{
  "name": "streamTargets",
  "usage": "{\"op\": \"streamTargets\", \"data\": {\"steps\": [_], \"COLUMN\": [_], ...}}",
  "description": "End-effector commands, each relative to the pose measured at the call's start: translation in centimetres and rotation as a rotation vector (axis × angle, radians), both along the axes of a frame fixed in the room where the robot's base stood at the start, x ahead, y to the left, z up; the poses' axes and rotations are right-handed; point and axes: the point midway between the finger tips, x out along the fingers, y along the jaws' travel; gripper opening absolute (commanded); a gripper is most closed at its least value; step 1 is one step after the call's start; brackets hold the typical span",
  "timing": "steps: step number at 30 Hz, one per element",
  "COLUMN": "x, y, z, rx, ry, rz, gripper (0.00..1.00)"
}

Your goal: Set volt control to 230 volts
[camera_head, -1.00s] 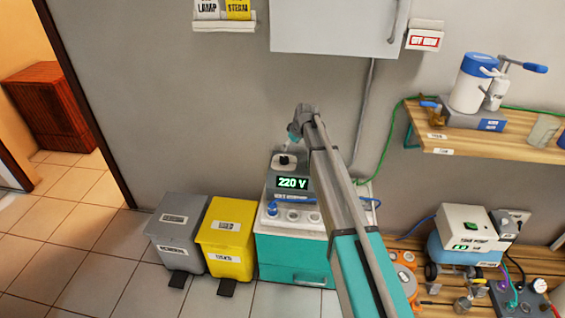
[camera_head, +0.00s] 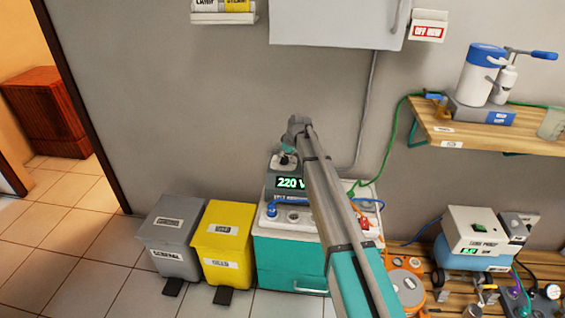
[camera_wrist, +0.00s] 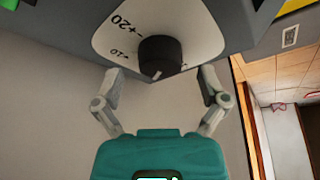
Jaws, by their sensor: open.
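The voltage unit's lit display (camera_head: 289,183) reads 220, with its right edge covered by my arm in the head view. The unit's top knob (camera_head: 284,160) is partly behind my gripper (camera_head: 290,147). In the wrist view the black knob (camera_wrist: 160,56) sits on a white dial plate (camera_wrist: 112,40) with marks "+10" and "+20". A small light mark shows on the knob's lower edge. My gripper (camera_wrist: 160,76) is open, with one finger on each side of the knob. Whether the fingers touch it cannot be told.
A teal cabinet (camera_head: 285,262) stands under the unit. Grey (camera_head: 172,235) and yellow bins (camera_head: 225,240) stand to its left. A white-and-blue pump (camera_head: 470,250) stands on the right, below a wooden shelf (camera_head: 480,140). A wall cabinet (camera_head: 335,22) hangs above.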

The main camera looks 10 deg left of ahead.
Motion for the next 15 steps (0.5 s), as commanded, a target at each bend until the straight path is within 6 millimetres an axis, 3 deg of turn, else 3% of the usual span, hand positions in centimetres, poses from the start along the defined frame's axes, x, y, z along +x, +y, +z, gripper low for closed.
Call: {"op": "streamTargets", "data": {"steps": [15], "x": [0.25], "y": [0.36], "z": [-0.98], "rx": [0.000], "ry": [0.000], "rz": [0.001], "gripper": [0.93]}}
